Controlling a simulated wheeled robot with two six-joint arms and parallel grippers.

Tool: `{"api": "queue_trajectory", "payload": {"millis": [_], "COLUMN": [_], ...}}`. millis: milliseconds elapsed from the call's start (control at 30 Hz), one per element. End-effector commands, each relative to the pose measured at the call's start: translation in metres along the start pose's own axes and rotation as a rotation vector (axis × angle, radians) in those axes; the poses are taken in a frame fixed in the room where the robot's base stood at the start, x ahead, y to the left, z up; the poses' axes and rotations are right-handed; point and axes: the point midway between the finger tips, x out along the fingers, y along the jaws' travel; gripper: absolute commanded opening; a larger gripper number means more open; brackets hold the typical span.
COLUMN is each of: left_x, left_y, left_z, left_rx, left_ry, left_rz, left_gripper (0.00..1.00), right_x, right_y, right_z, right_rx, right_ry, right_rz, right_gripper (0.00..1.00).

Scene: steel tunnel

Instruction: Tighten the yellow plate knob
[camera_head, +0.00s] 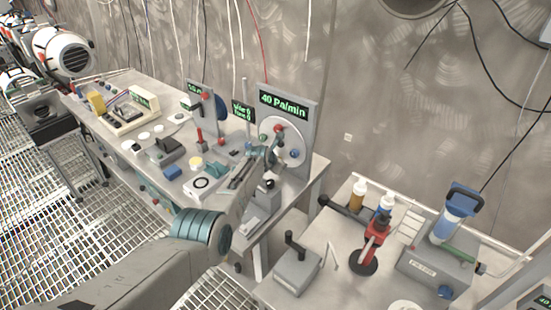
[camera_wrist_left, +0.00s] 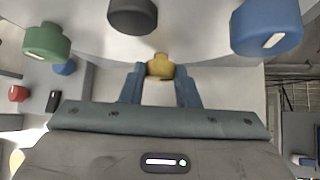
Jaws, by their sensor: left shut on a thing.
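The yellow knob (camera_wrist_left: 160,64) sits near the edge of the pale round plate (camera_wrist_left: 205,48) in the left wrist view. My left gripper (camera_wrist_left: 160,76) is shut on it, with one blue-grey finger on each side. Around it on the plate are a green knob (camera_wrist_left: 47,42), a dark knob (camera_wrist_left: 132,15) and a blue knob (camera_wrist_left: 267,27). In the head view, the round plate (camera_head: 291,137) stands upright on a grey panel below a "40 Pa/min" display (camera_head: 283,106). My left arm and gripper hide the yellow knob there. My right gripper is not in view.
The bench (camera_head: 318,165) holds switches, a second display (camera_head: 243,110) and a blue disc (camera_head: 221,108) left of the plate. A wall stands behind.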

Motion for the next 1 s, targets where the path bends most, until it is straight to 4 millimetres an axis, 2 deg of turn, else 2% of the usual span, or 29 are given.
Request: {"api": "queue_trajectory", "payload": {"millis": [167, 433, 867, 900, 1000], "left_x": [0.002, 0.004, 0.001, 0.001, 0.001], "left_y": [-0.005, -0.007, -0.006, -0.006, -0.006], "left_z": [-0.002, -0.004, -0.002, -0.002, -0.002], "left_rx": [0.09, 0.203, 0.224, 0.224, 0.224], "left_ry": [-0.001, -0.004, 0.001, 0.001, 0.0], "left_rz": [0.085, 0.198, 0.22, 0.22, 0.22], "left_gripper": [0.06, 0.06, 0.06, 0.34, 0.5], "right_x": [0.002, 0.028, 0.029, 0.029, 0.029], "right_y": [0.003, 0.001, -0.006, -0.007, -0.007], "right_z": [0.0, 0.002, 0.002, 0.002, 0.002], "right_rx": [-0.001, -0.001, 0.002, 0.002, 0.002], "right_ry": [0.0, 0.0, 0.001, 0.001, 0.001], "right_rz": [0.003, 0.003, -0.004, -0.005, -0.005], "right_gripper": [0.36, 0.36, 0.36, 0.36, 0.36]}}
